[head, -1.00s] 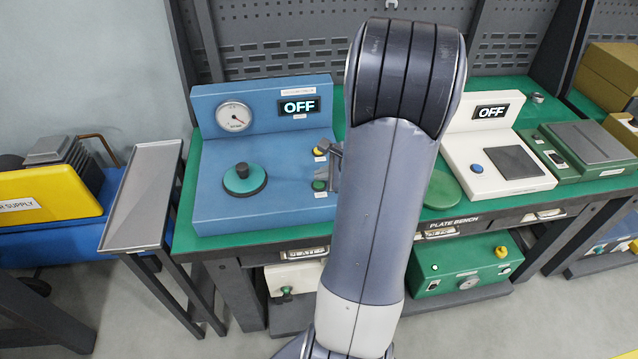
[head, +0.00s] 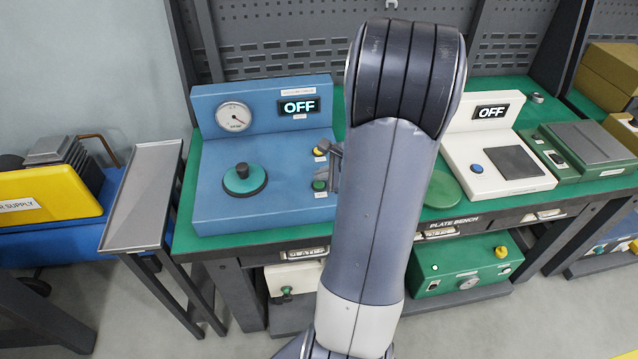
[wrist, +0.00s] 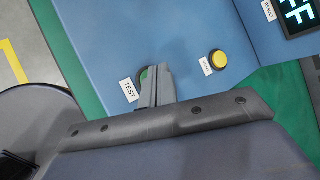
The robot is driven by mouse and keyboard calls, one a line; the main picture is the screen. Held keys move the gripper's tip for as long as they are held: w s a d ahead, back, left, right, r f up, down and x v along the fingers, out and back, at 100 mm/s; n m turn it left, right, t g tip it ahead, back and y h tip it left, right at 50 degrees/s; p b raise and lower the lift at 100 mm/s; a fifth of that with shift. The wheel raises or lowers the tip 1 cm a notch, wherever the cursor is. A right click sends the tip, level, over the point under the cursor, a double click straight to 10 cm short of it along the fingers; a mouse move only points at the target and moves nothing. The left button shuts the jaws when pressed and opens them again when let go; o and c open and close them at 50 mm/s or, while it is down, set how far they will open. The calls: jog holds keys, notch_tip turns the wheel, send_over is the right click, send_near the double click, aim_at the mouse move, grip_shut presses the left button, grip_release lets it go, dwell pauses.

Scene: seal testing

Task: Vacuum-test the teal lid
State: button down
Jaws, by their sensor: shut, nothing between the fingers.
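The teal lid (head: 244,180) sits with its dark knob upward on a dark round seat on top of the blue tester (head: 280,214). The tester's display (head: 299,107) reads OFF, and its dial gauge (head: 234,117) is beside it. A yellow button (head: 320,151) and a green button (head: 319,185) are on the tester's right side. My gripper (wrist: 158,75) is shut and empty at the green button, labelled TEST, and partly covers it in the wrist view. I cannot tell whether the fingertips touch it. The yellow button (wrist: 218,61) is to their right.
A narrow grey tray stand (head: 145,195) is left of the green-topped bench. Right of my arm are a green disc (head: 442,188), a white device (head: 497,178) with an OFF display, and a green device (head: 590,143). My arm hides the bench middle.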

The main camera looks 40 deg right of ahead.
aim_at(323, 186)
jog(key=shift+f, duration=0.15)
jog(key=shift+f+b, duration=0.3)
jog(key=shift+b, duration=0.25)
jog(key=shift+f+b, duration=0.35)
jog(key=shift+b, duration=0.05)
dwell(0.6)
dwell(0.3)
jog(key=shift+r+p, duration=0.55)
jog(key=shift+r, duration=0.2)
jog(key=shift+r+p, duration=2)
jog(key=shift+r, duration=0.55)
dwell(2.7)
